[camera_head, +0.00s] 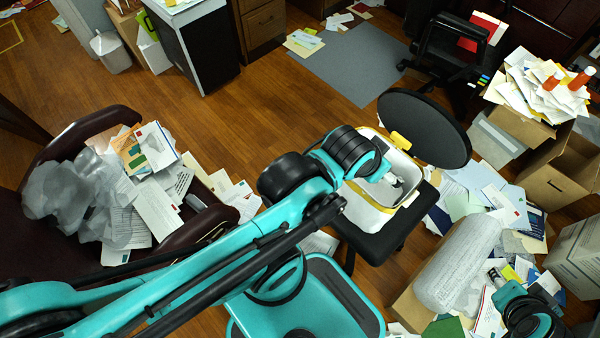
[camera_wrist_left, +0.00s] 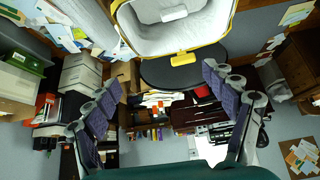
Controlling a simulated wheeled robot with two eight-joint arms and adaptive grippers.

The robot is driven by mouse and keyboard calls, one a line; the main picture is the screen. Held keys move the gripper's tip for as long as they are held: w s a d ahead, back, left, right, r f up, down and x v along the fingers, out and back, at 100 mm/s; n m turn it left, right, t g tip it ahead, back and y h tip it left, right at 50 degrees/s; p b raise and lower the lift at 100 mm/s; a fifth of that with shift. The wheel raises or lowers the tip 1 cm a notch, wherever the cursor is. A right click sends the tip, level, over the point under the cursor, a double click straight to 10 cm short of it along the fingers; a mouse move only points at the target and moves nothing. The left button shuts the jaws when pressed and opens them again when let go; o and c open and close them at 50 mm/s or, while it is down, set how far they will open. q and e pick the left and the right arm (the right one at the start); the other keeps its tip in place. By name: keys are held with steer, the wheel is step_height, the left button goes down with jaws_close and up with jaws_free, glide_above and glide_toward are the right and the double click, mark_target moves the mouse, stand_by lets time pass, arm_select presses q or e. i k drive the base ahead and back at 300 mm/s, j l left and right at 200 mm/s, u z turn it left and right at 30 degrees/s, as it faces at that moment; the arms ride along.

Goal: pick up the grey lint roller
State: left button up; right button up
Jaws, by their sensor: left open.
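I cannot pick out a grey lint roller for certain. A white bin with a yellow rim (camera_head: 368,208) stands on a black chair seat in the head view; it also shows at the top of the wrist view (camera_wrist_left: 140,42). A small pale object (camera_wrist_left: 173,13) lies inside it, too unclear to name. My left gripper (camera_head: 396,184) is over the bin in the head view, mostly hidden by its wrist. In the wrist view its fingers (camera_wrist_left: 161,76) are spread apart with nothing between them. My right arm shows at the lower right; its fingers are not clear.
A dark round chair back (camera_head: 425,128) rises just behind the bin. A large whitish roll (camera_head: 458,264) lies on a box at the right, among scattered papers. A maroon armchair (camera_head: 90,124) heaped with papers stands at the left. Wooden floor (camera_head: 270,115) is clear behind my arm.

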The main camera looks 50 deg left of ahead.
mark_target(192, 201)
steer(key=k+l+u, duration=0.1)
steer(key=u, duration=0.35)
steer(key=k+u, duration=0.15)
steer(key=u, duration=0.75)
steer(key=i+l+u, duration=0.1)
steer(key=u, duration=0.8)
steer(key=l+u, duration=0.1)
steer(key=u, duration=0.3)
steer(key=l+u, duration=0.1)
steer(key=u, duration=0.35)
steer(key=j+z, duration=0.4)
steer(key=k+j+z, duration=0.1)
steer(key=j+z, duration=0.3)
steer(key=j, duration=0.2)
steer(key=z, duration=0.85)
